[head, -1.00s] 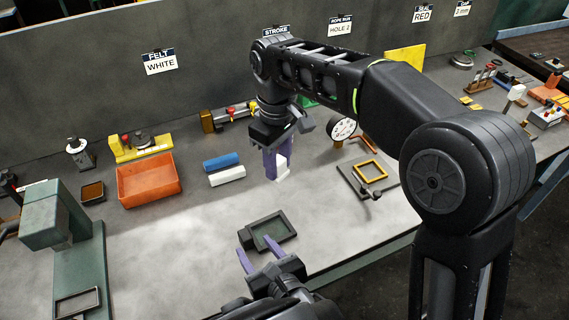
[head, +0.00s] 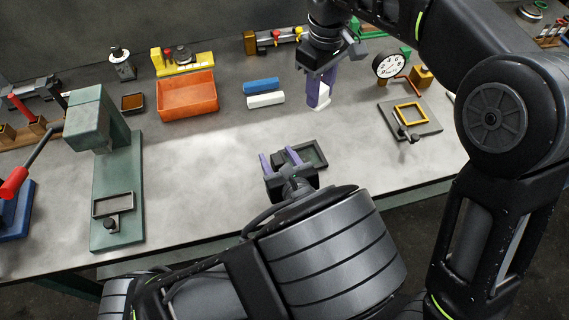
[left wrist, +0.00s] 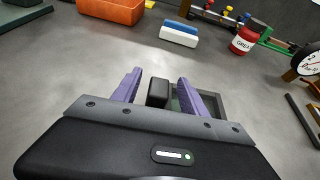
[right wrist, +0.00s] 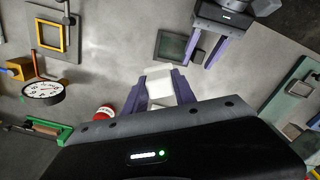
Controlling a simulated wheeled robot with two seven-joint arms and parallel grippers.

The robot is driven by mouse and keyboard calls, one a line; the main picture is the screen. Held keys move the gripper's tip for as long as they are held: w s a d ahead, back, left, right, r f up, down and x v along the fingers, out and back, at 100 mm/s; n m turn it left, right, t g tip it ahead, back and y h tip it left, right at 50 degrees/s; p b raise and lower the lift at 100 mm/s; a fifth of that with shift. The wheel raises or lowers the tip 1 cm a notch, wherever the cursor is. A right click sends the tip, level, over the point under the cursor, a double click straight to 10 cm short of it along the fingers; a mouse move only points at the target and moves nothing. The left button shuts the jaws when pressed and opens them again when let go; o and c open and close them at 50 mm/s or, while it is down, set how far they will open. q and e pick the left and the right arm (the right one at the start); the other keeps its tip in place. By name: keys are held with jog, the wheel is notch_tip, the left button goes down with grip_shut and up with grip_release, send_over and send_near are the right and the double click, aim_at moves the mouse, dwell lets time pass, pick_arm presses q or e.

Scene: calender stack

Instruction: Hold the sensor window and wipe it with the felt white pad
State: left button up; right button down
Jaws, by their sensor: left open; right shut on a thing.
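The sensor window is a dark rectangular frame with a greenish pane (head: 313,154), lying flat on the bench. It also shows in the right wrist view (right wrist: 172,46). My left gripper (head: 277,153) is open at its left side; in the left wrist view a dark block (left wrist: 158,92) on the window's side stands between the spread fingers. Its contact with the fingers cannot be told. My right gripper (head: 321,100) is shut on a white felt pad (right wrist: 160,84), above the bench and behind the window in the head view. The fingers hide part of the pad.
A blue block (head: 261,86) and a white block (head: 266,100) lie beside an orange tray (head: 187,95). A green press-like stand (head: 128,180) is at left. A dial gauge (head: 389,66) and a plate with a yellow frame (head: 425,126) are at right. The bench left of the window is clear.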

pick_arm(q)
jog(key=shift+x, duration=2.4)
grip_shut()
